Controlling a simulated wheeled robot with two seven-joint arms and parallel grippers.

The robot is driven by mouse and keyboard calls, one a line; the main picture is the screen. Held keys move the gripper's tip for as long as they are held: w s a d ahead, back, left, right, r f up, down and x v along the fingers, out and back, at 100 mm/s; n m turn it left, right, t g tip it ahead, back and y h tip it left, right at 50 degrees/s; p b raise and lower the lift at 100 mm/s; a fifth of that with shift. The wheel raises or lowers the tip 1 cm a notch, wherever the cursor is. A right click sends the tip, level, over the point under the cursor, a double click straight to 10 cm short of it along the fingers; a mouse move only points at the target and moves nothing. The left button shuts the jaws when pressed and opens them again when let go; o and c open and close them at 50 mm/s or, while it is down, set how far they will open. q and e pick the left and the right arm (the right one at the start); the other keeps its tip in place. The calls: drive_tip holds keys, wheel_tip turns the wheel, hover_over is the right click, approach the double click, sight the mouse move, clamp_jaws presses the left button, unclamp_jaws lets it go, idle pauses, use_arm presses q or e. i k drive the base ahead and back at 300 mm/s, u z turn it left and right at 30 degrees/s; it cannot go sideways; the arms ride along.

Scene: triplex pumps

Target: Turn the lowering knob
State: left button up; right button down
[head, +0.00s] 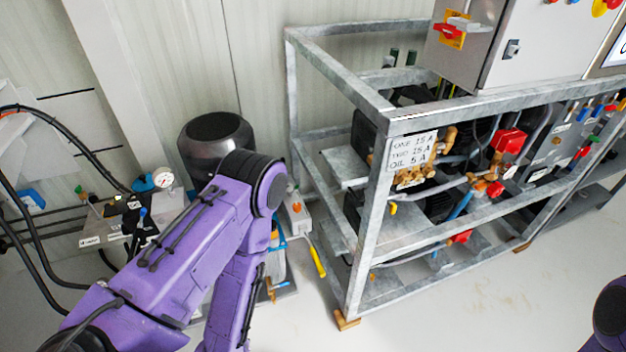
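A small hydraulic unit (100,238) stands at the left by the wall, with a round dial gauge (163,179) and a light-blue round cap (143,184). A small dark-blue knob (142,212) and a green-and-orange fitting (81,191) sit on top of it. I cannot tell which part is the lowering knob; no readable label marks it. My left arm comes in from the lower left, bends beside the unit and covers its right side. The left gripper is below the picture. Only a piece of my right arm shows at the lower right; its gripper is out of view.
A galvanized steel frame (372,215) with pumps, valves and a white sign (411,150) fills the middle and right. A grey control cabinet (540,45) stands on top. Black hoses hang at left.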

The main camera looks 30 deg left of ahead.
sight(296, 206)
drive_tip(key=z, duration=1.7)
drive_tip(key=i, duration=0.6)
drive_tip(key=u, duration=2.2)
drive_tip(key=i, duration=0.45)
